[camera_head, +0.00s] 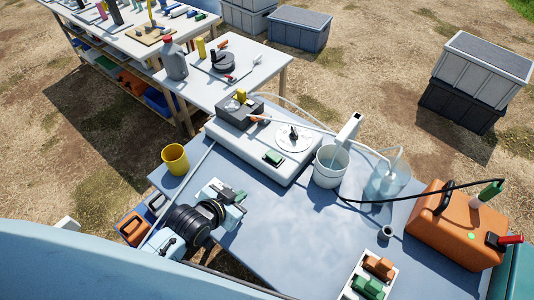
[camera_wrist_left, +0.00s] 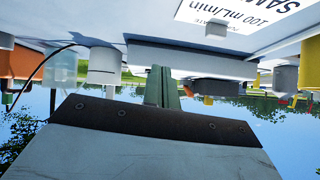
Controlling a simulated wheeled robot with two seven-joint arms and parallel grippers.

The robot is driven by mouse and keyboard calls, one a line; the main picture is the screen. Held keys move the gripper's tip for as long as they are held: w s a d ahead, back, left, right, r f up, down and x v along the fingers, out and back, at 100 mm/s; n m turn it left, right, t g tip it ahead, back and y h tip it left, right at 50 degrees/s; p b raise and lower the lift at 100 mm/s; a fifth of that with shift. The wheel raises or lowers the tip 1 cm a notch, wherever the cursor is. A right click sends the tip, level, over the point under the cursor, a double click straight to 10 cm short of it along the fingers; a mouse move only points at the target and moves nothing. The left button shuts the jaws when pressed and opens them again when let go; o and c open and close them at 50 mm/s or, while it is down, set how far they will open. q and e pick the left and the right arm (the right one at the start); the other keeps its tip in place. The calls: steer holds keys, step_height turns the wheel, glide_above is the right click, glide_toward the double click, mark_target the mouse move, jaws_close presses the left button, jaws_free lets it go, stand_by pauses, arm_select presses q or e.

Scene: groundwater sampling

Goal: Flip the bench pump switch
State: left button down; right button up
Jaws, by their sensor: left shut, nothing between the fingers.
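A low white unit (camera_head: 252,157), which looks like the bench pump, stands on the blue-grey table. It carries a grey block with a yellow piece (camera_head: 240,96), a round white dial with a dark knob (camera_head: 293,136), and a green piece (camera_head: 273,158) near its front edge that may be the switch. My left gripper (camera_head: 237,196) is shut and empty, in front of the unit and apart from the green piece. In the left wrist view its green fingers (camera_wrist_left: 161,86) are together below the tilted, upside-down scene. My right gripper is not in view.
A yellow cup (camera_head: 175,159) stands at the table's left edge. A white bucket (camera_head: 328,169), a clear jar (camera_head: 385,184) and an orange case (camera_head: 455,228) with a black hose stand to the right. A white tray (camera_head: 354,283) holds blocks in front. The table's middle is clear.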

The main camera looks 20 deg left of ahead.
arm_select(q)
steer(key=w+r+m+t+h, duration=0.1)
steer(key=w+r+t, duration=0.3)
steer(key=w+r, duration=0.1)
steer(key=shift+w+d+r+m+t+h, duration=0.3)
steer(key=shift+w+d+r+h, duration=0.1)
steer(key=shift+r, duration=0.4)
steer(key=b, duration=0.1)
glide_above(274, 156)
steer(key=s, duration=0.2)
steer(key=shift+s+a+f, duration=0.1)
steer(key=shift+a+f, duration=0.15)
steer(key=shift+f, duration=0.35)
steer(key=shift+a+f, duration=0.2)
steer(key=shift+f, duration=0.4)
step_height(274, 156, down, 3)
steer(key=shift+a+r+b, duration=0.15)
steer(key=shift+r+b, duration=0.05)
steer(key=shift+b, duration=0.2)
steer(key=shift+a+f, duration=0.2)
steer(key=shift+f, duration=0.5)
